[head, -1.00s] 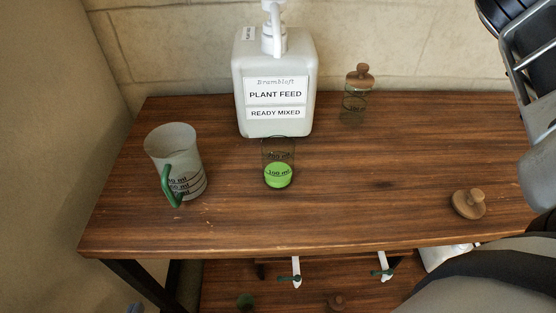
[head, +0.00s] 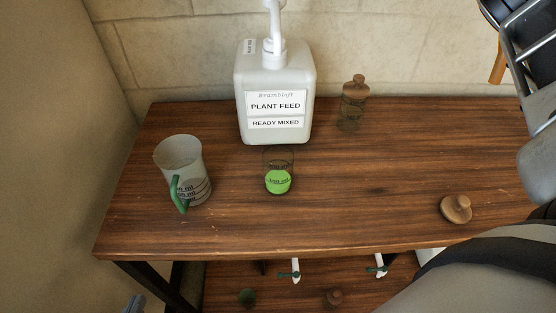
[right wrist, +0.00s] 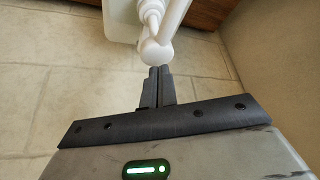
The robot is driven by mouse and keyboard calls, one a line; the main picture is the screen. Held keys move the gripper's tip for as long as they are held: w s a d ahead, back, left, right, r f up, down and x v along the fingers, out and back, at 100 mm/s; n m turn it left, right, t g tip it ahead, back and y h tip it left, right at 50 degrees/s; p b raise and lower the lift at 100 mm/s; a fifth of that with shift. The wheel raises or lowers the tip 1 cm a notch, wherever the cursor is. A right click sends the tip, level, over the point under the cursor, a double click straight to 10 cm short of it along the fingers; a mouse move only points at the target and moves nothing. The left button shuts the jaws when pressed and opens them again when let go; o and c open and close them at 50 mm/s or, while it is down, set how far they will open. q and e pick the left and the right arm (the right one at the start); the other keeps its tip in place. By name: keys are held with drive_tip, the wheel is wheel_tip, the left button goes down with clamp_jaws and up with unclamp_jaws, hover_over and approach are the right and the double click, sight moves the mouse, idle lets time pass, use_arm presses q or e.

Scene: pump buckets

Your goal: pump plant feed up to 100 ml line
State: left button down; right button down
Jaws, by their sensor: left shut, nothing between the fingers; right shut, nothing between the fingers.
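The white plant feed bottle (head: 243,85) stands at the back of the table, its pump (head: 274,30) cut off by the top edge. In front of it stands a small clear beaker (head: 278,158) with bright green liquid (head: 277,184) in its lower part. Its 100 ml marking shows against the green; the exact level is hard to read. My left gripper (head: 136,304) barely shows at the bottom left, shut and away from the table. My right gripper (right wrist: 160,72) is shut and empty, its tips close to the pump head (right wrist: 154,52); contact is unclear.
A frosted jug (head: 180,160) with a green handle stands at the left. A stoppered glass jar (head: 353,112) is at the back right. A wooden stopper (head: 456,208) lies at the right. Taps (head: 295,270) show below the table's front edge.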

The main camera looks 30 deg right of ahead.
sight(276, 3)
drive_tip(key=shift+f, duration=0.1)
drive_tip(key=shift+f, duration=0.5)
drive_tip(key=shift+f+b, duration=0.1)
drive_tip(key=shift+b, duration=0.25)
drive_tip(key=shift+f+b, duration=1.05)
drive_tip(key=shift+f, duration=0.95)
wheel_tip(276, 3, up, 5)
drive_tip(key=p, duration=0.5)
drive_tip(key=shift+r, duration=0.15)
